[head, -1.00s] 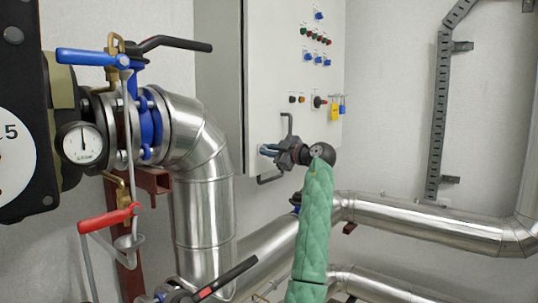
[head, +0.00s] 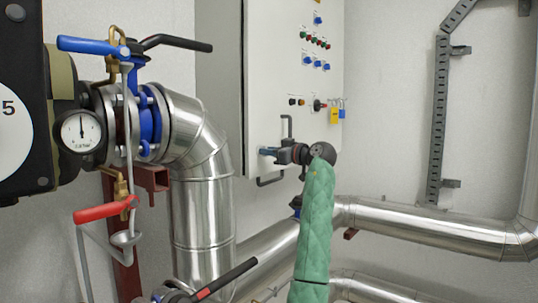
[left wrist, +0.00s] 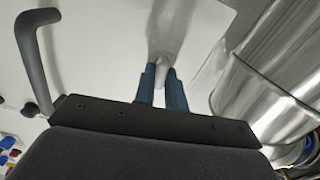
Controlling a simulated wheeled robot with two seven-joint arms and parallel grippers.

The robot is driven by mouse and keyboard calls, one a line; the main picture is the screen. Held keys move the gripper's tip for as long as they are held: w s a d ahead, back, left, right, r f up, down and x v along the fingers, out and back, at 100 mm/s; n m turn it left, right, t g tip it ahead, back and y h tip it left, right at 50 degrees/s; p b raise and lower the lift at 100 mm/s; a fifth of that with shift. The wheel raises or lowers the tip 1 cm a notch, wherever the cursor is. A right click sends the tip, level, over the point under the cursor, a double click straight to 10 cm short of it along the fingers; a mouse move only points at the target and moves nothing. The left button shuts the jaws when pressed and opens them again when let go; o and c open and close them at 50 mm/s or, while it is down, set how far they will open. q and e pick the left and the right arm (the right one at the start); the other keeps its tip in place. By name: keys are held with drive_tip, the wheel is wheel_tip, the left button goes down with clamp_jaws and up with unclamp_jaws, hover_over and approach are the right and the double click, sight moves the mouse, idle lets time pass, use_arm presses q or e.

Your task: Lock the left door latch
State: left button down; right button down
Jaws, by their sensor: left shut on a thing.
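The grey-white cabinet (head: 285,70) stands in the middle of the head view with its door closed. My left gripper (head: 266,151), on the green-sleeved arm, is at the lower left of the door front. In the left wrist view, its two blue fingers (left wrist: 161,78) are shut on a small pale latch (left wrist: 166,50) that stands out from the white door. In the head view the fingers hide the latch, so its locked or unlocked position cannot be told. My right gripper is out of view.
Black bar handles (head: 287,126) sit close above and below the gripper; one shows at left in the left wrist view (left wrist: 36,60). A thick silver pipe (head: 203,200) stands left, with blue and red valve levers beyond.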

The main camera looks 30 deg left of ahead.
use_arm(q)
drive_tip(key=shift+m, duration=0.8)
drive_tip(key=shift+r, duration=0.1)
drive_tip(key=c, duration=1.5)
unclamp_jaws()
drive_tip(key=shift+w, duration=0.1)
drive_tip(key=shift+o, duration=0.2)
drive_tip(key=shift+d, duration=0.1)
